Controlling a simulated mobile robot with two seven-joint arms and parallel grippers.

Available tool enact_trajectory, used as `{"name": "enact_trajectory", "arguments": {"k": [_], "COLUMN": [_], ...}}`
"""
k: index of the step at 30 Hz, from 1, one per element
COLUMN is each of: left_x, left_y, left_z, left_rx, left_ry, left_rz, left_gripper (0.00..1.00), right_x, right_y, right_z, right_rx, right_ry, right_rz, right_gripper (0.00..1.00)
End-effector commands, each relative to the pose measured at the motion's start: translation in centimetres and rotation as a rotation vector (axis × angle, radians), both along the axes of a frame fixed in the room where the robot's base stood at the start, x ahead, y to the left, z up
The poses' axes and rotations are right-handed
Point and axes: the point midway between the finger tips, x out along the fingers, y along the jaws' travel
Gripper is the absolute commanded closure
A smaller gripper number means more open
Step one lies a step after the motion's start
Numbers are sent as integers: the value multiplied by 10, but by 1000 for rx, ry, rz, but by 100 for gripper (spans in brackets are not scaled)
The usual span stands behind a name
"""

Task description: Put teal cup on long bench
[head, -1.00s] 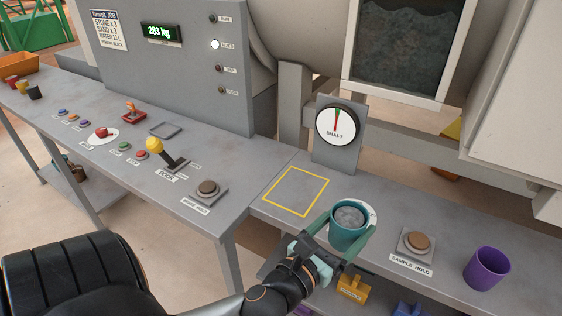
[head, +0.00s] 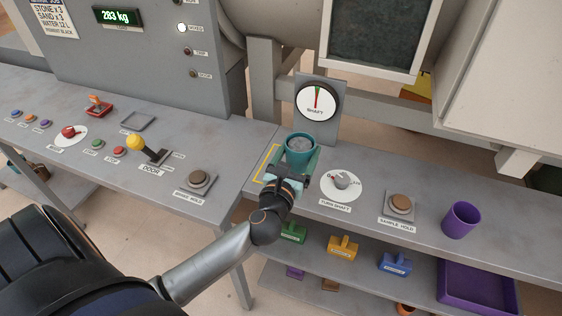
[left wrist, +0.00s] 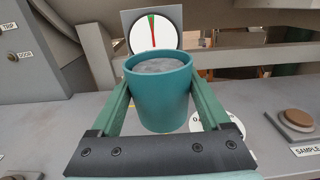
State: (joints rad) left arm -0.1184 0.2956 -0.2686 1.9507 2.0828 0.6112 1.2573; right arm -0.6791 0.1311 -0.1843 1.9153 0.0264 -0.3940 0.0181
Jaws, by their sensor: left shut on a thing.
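The teal cup (head: 300,158) holds grey, lumpy material and is upright. My left gripper (head: 293,172) is shut on it, one green finger on each side; the cup also shows large in the left wrist view (left wrist: 160,98). The cup is over the left part of the right-hand grey bench (head: 445,250), in front of the shaft dial. It partly covers the yellow outlined square (head: 263,162). I cannot tell whether its base touches the bench. The left-hand grey bench (head: 120,190) meets this one at the left. My right gripper is not in view.
The shaft dial (head: 317,100) stands just behind the cup. Right of it are the shaft knob (head: 341,181), the sample hold button (head: 401,204) and a purple cup (head: 461,220). A yellow-knobbed door lever (head: 136,143) and a brown button (head: 198,179) are on the left-hand bench.

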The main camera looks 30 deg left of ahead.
Motion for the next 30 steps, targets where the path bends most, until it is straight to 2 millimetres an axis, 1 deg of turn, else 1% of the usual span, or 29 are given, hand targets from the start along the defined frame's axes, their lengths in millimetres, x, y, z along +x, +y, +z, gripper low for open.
{"name": "enact_trajectory", "arguments": {"k": [1, 3, 4, 6, 10, 16, 18, 21, 22, 25, 30], "left_x": [5, 10, 12, 15, 21, 24, 26, 26, 26, 26, 26], "left_y": [14, 30, 33, 43, 57, 66, 73, 71, 71, 71, 70], "left_z": [-7, -16, -27, -40, -56, -67, -77, -95, -98, -102, -101], "left_rx": [6, 5, 3, 1, 1, 0, 2, 0, 0, -1, -2], "left_ry": [0, 2, 3, 2, 0, -1, 1, 2, 1, 0, 0], "left_rz": [1, 1, 1, 0, 0, -1, 0, 0, 0, -1, -1], "left_gripper": [82, 82, 82, 82, 82, 82, 82, 82, 82, 82, 82], "right_x": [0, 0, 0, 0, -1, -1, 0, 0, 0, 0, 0], "right_y": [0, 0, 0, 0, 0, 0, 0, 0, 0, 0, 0], "right_z": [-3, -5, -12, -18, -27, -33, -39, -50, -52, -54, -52], "right_rx": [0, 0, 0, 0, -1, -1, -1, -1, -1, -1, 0], "right_ry": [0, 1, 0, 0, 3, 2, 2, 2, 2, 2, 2], "right_rz": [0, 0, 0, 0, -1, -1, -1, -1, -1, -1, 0], "right_gripper": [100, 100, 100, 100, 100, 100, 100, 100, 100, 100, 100]}}
